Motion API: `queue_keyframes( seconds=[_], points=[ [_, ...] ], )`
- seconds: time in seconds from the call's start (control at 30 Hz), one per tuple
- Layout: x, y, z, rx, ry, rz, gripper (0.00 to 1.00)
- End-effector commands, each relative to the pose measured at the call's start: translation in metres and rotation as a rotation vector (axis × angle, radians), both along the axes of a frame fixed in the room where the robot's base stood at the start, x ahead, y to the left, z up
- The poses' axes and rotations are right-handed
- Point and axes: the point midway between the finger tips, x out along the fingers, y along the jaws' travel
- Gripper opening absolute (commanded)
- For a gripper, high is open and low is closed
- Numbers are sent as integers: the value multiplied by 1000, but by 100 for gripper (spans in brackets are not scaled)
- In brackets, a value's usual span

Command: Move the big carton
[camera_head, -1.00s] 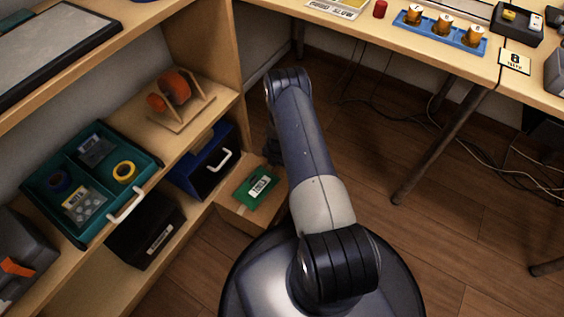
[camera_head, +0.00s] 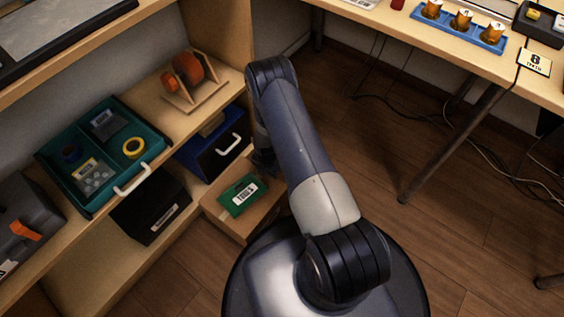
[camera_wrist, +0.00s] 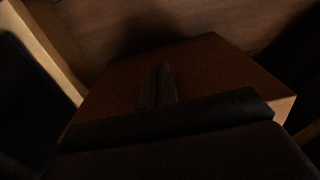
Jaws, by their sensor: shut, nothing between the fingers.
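The big carton (camera_head: 265,205) is a brown box low at the foot of the shelf unit, left of my arm. A green piece with a white label (camera_head: 243,195) shows on its top. My arm hides part of its right side. In the wrist view a plain brown face of the carton (camera_wrist: 215,65) fills the middle, dimly lit. My gripper (camera_wrist: 157,88) is shut and empty, its dark fingers in front of that face. I cannot tell whether they touch it. In the head view the fingertips are hidden behind my arm.
The wooden shelf (camera_head: 95,255) stands close on the left, holding a teal tray (camera_head: 150,163), a black bin (camera_head: 150,208) and a blue bin (camera_head: 210,150). A desk leg (camera_head: 455,145) and loose cables (camera_head: 480,145) are at the right. Wood floor (camera_head: 350,130) is clear between.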

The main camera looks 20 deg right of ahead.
Motion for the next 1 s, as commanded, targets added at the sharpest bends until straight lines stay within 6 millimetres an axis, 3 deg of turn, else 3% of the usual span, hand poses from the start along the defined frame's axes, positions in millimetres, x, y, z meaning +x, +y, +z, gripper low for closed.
queue_keyframes(
  seconds=[0.1, 0.5, 0.8, 1.0],
  points=[
    [-23, 31, 0, 0, 6, 8, 0],
    [-79, 115, -1, 0, 2, 7, 0],
    [-116, 169, -1, -1, 1, 7, 0],
    [-129, 188, -1, -1, 1, 3, 0]
  ],
)
